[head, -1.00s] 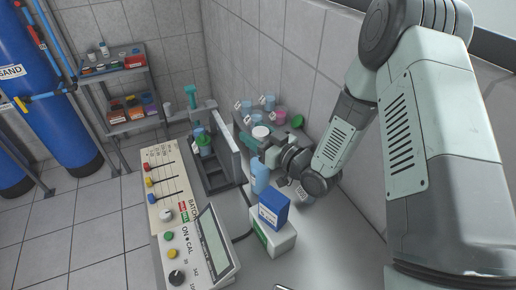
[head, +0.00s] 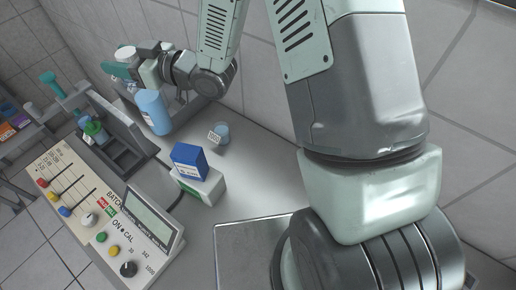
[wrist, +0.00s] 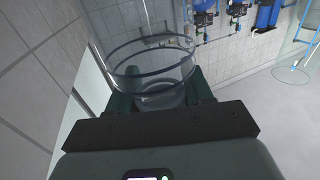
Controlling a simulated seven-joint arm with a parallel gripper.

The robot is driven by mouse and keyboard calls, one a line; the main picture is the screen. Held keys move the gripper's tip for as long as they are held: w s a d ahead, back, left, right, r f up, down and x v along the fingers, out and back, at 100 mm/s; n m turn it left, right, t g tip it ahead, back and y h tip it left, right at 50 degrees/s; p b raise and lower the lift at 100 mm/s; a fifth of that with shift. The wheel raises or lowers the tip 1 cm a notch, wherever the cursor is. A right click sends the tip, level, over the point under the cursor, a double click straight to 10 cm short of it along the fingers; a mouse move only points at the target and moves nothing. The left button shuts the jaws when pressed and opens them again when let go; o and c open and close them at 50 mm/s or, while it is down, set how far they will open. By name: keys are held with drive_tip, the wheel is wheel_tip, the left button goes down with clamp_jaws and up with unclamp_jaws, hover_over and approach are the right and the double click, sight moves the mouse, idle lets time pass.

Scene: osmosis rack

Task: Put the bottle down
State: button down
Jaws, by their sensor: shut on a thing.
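My gripper (head: 122,70) is at the upper left of the head view, its teal fingers shut around a bottle with a white cap (head: 126,53). The bottle looks roughly upright, and its lower part is largely hidden by the fingers and wrist. In the wrist view, a clear round vessel wall (wrist: 150,65) stands between the dark green fingers (wrist: 165,92). I cannot tell whether the bottle's base touches anything.
A light blue cylinder (head: 153,112) stands on the grey bench (head: 255,165) just below my gripper. A green-capped bottle (head: 95,131) sits in a dark rack (head: 125,150). A small labelled cup (head: 221,132), a blue box (head: 189,160) on a white box (head: 203,187), and a control panel (head: 145,225) are nearby.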

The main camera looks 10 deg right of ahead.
wheel_tip(320, 180, up, 4)
drive_tip(key=shift+r, duration=0.15)
drive_tip(key=shift+w+d+m+t+h, duration=0.25)
drive_tip(key=shift+w+m+t+h, duration=0.1)
drive_tip(key=shift+w+m+t, duration=0.25)
drive_tip(key=shift+w+d+m+t+h, duration=0.2)
drive_tip(key=shift+w+m+t+h, duration=0.2)
drive_tip(key=shift+t, duration=0.3)
drive_tip(key=w+d+f+m+t+h, duration=0.1)
drive_tip(key=w+d+m+t+h, duration=0.1)
drive_tip(key=d+m+t+h, duration=0.35)
drive_tip(key=w+d+m+t+h, duration=0.25)
drive_tip(key=d+m+h, duration=0.35)
drive_tip(key=d+h, duration=0.35)
drive_tip(key=s+d+m+g+h, duration=0.8)
drive_tip(key=s+d+m+h, duration=0.3)
drive_tip(key=s+d+h, duration=0.4)
wheel_tip(320, 180, down, 14)
drive_tip(key=shift+d, duration=0.15)
drive_tip(key=shift+w+f, duration=0.1)
